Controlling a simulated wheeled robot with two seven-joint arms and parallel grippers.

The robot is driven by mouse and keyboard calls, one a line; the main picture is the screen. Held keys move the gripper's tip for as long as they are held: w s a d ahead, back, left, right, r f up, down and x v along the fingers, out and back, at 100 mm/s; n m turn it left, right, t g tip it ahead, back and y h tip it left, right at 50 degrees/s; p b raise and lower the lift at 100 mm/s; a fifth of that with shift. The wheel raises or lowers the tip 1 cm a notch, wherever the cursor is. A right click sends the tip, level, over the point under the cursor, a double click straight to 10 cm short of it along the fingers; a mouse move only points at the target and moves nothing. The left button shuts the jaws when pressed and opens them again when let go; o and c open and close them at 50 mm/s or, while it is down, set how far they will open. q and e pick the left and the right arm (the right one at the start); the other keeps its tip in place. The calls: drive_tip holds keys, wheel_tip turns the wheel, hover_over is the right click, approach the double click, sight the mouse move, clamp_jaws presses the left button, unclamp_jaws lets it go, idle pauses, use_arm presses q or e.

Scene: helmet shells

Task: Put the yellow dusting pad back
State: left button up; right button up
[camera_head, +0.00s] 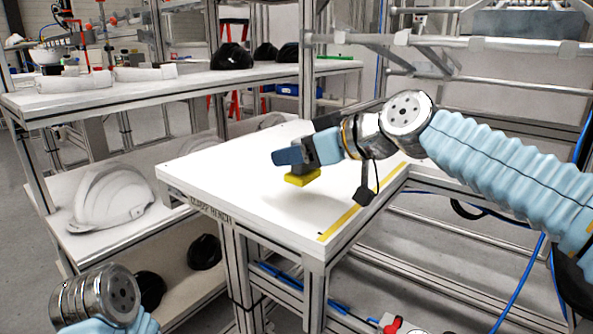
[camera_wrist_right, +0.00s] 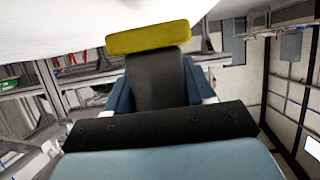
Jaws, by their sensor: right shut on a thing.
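The yellow dusting pad (camera_head: 302,178) is under the fingers of my right gripper (camera_head: 305,158), above the white bench top (camera_head: 235,190). The gripper is shut on the pad's dark handle or backing. A shadow lies on the bench below, and the pad looks a little above the surface. In the right wrist view the yellow pad (camera_wrist_right: 148,38) spans the front of the blue-sided fingers (camera_wrist_right: 158,85). My left gripper is not in view; only part of the left arm shows at the lower left of the head view.
A yellow tape strip (camera_head: 350,214) runs along the bench's right edge. A white helmet shell (camera_head: 110,198) sits on a lower shelf at left, with black shells (camera_head: 205,252) below. Black shells (camera_head: 231,56) stand on the rear table. Much of the bench top is clear.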

sight(309, 170)
wheel_tip(309, 170, down, 3)
drive_tip(key=shift+w+f+b, duration=0.15)
drive_tip(key=shift+b, duration=0.25)
drive_tip(key=shift+f+b, duration=0.3)
drive_tip(key=o, duration=1.1)
drive_tip(key=shift+r, duration=0.15)
drive_tip(key=shift+o, duration=0.2)
drive_tip(key=shift+r+p, duration=0.15)
drive_tip(key=shift+p, duration=0.2)
drive_tip(key=b+v, duration=0.1)
drive_tip(key=v, duration=1)
drive_tip(key=shift+s+d+r, duration=0.2)
drive_tip(key=shift+s+d, duration=0.1)
drive_tip(key=shift+d, duration=0.05)
